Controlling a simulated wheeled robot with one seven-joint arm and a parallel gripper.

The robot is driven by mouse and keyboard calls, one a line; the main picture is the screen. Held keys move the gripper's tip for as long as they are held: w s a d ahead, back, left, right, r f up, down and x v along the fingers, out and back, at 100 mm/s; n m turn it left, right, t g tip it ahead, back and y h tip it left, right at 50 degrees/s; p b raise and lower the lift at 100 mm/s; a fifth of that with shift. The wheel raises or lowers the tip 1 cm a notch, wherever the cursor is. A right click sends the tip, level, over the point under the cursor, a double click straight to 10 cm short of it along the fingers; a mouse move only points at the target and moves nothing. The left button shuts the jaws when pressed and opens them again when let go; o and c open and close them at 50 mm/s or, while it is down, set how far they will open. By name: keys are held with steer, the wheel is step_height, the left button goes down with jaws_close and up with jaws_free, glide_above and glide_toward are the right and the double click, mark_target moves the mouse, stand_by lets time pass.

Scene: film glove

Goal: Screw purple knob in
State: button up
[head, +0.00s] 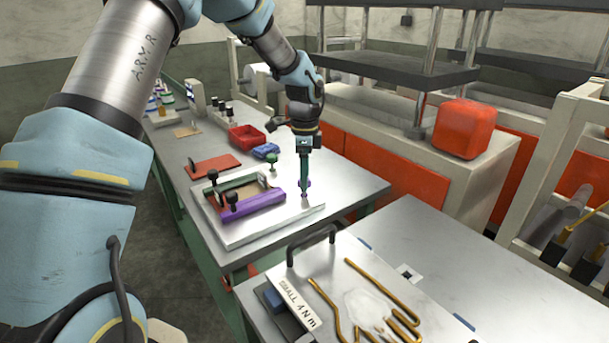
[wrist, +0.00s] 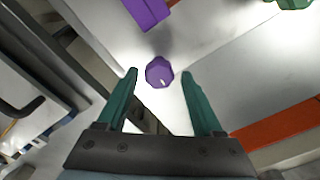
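The purple knob (wrist: 160,72) is a small faceted knob on the bright metal plate. In the wrist view it lies just beyond and between the fingertips, with a gap on both sides. My gripper (wrist: 158,73) has its two green fingers apart and nothing between them. In the head view my gripper (head: 304,192) points down over the right part of the metal plate (head: 240,238). The knob (head: 309,183) shows there only in part behind the fingers. I cannot tell from these views whether the knob is seated in the plate or how deep.
A purple bar (head: 254,206) with black knobs sits left of my gripper on the plate. A green knob (head: 271,159) stands behind it. A red tray (head: 246,137) and a blue part (head: 265,151) lie farther back.

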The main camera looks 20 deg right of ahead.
steer(key=shift+o, duration=0.3)
step_height(320, 180, up, 11)
steer(key=b, duration=0.2)
steer(key=shift+f, duration=0.15)
stand_by(0.4)
steer(key=s+a+f+n, duration=0.1)
steer(key=a+f+n, duration=0.1)
steer(key=a+n, duration=0.65)
steer(key=s+a+f+n, duration=0.15)
steer(key=a+n, duration=0.25)
steer(key=a, duration=1)
steer(key=s+a+f+n, duration=0.1)
steer(key=s+a+n, duration=0.3)
steer(key=a, duration=0.3)
steer(key=s+a+f+n+t, duration=0.1)
steer(key=s+a+f+n, duration=0.1)
steer(key=s+a+n, duration=0.2)
steer(key=a+n, duration=0.2)
steer(key=a, duration=0.1)
steer(key=shift+s+t, duration=0.2)
steer(key=shift+t, duration=0.1)
steer(key=shift+f, duration=0.1)
